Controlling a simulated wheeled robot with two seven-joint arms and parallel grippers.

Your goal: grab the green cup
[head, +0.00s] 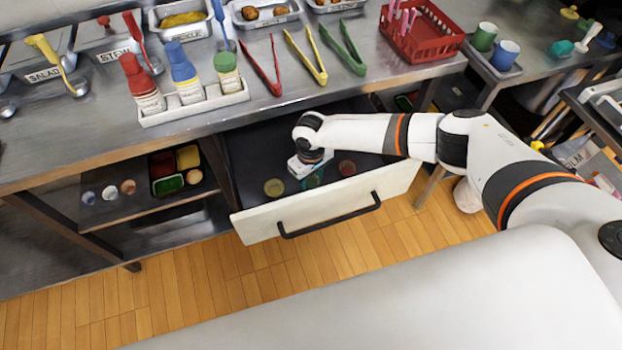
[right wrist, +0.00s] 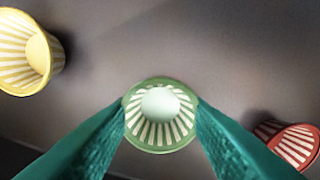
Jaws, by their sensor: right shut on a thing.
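The green cup (right wrist: 160,138), small and ribbed with a pale round middle, sits between the teal fingers of my right gripper in the right wrist view. My right gripper (head: 312,178) reaches down into the open drawer (head: 318,212) and is shut on this cup. In the head view the gripper mostly hides the cup. A yellow cup (head: 274,187) lies to its left in the drawer and a red cup (head: 346,168) to its right. The yellow cup (right wrist: 30,52) and red cup (right wrist: 292,143) also show in the right wrist view. My left gripper is out of view.
Above the drawer, the counter holds a white bottle rack (head: 195,108), red tongs (head: 262,68), yellow tongs (head: 307,57) and green tongs (head: 343,50). A red basket (head: 425,40) and a green mug (head: 484,37) stand at the right. The drawer's front wall and handle (head: 330,222) stick out.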

